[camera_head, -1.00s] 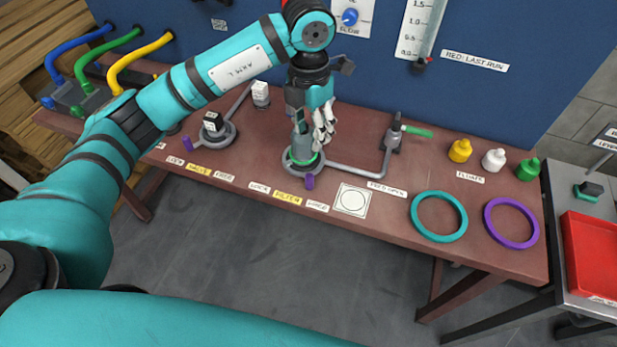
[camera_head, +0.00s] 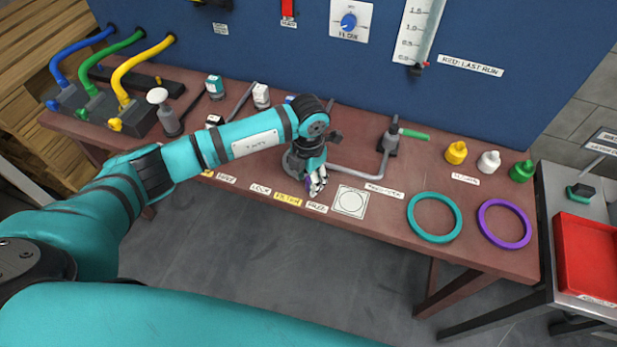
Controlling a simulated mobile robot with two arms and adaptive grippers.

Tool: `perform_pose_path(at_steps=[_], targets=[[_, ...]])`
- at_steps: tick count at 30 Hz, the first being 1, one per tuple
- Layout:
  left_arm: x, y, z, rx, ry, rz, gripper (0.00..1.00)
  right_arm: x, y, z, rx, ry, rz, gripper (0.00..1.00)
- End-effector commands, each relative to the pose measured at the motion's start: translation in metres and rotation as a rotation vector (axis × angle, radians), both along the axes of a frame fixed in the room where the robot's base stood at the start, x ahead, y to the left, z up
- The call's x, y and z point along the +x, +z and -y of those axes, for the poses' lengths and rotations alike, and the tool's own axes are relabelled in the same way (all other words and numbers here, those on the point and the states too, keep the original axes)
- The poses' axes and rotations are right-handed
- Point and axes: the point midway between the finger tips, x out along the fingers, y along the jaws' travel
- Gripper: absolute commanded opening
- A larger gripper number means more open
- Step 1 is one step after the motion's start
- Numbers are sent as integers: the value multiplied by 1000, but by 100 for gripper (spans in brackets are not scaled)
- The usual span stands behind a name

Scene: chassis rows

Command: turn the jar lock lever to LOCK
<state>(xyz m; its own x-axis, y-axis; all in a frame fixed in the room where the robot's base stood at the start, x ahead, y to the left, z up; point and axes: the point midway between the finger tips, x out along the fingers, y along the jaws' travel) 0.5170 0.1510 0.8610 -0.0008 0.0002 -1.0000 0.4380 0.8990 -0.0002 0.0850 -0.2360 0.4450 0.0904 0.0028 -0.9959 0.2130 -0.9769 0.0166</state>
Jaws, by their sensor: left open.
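The filter jar's grey round base (camera_head: 291,168) stands near the table's front edge, mostly hidden behind my left arm. A little purple of its lock lever (camera_head: 308,186) shows at my left gripper (camera_head: 317,184). The gripper is open and low, with its fingers around or beside the lever; I cannot tell if they touch it. The labels in front read LOCK (camera_head: 260,190) on the left, FILTER (camera_head: 288,199) in the middle and FREE (camera_head: 317,207) on the right. The lever is on the FREE side. My right gripper is not in view.
A pipe (camera_head: 360,172) runs right from the jar to a valve with a green handle (camera_head: 414,134). A white square pad (camera_head: 350,201) lies close to the gripper's right.

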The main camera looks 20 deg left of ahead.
Motion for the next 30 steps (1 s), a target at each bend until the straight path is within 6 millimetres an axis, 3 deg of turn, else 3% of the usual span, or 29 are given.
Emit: perform_pose_path(at_steps=[12,22,30], targets=[[0,-9,0,0,-1,1,42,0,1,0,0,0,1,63],[0,-8,0,0,0,1,0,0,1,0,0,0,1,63],[0,-8,0,0,0,1,0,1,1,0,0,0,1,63]])
